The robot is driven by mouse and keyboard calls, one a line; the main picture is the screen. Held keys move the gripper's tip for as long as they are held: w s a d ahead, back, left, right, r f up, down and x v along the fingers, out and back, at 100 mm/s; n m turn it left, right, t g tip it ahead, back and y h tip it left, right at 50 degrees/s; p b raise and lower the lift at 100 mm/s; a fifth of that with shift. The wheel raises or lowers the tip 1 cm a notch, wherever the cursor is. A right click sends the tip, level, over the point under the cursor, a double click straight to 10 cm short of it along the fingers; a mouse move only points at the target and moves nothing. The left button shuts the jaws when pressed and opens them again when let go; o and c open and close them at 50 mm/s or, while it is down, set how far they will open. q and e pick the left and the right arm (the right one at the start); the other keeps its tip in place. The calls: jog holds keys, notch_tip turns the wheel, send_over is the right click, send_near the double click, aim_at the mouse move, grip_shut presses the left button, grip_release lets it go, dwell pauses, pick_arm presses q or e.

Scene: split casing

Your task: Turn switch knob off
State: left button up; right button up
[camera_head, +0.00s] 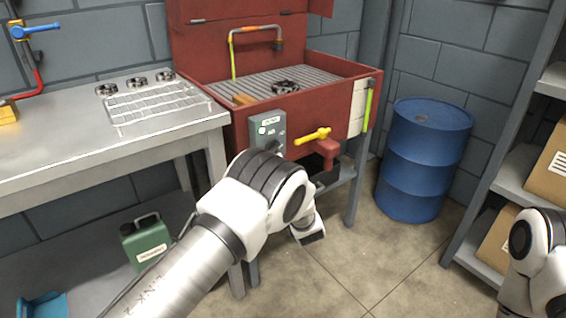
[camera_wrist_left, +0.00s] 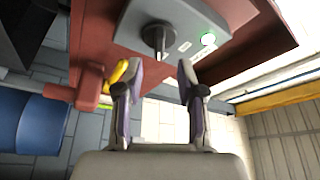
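A grey switch box (camera_head: 268,128) is fixed to the front of the red parts washer. In the left wrist view the switch's dark knob (camera_wrist_left: 158,38) stands out from the grey plate, beside a lit green-white lamp (camera_wrist_left: 208,39). My left gripper (camera_wrist_left: 159,72) is open, its two fingers apart and short of the knob, with the knob roughly between their lines. Nothing is between the fingers. In the head view my left arm covers the lower part of the box and hides the gripper. My right gripper is out of view; only part of that arm shows.
The red washer (camera_head: 224,122) has a yellow-handled valve (camera_head: 313,136) just right of the switch. A metal bench (camera_head: 50,146) stands left. A blue drum (camera_head: 425,160) and shelves (camera_head: 513,168) with boxes stand right. A green canister (camera_head: 146,242) sits below.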

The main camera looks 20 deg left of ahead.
aim_at(277, 151)
pick_arm(q)
jog(key=x, duration=0.5)
jog(key=shift+w+a+f+b, duration=0.1)
jog(key=shift+w+a+b, duration=0.15)
jog(key=shift+b, duration=0.1)
grip_shut()
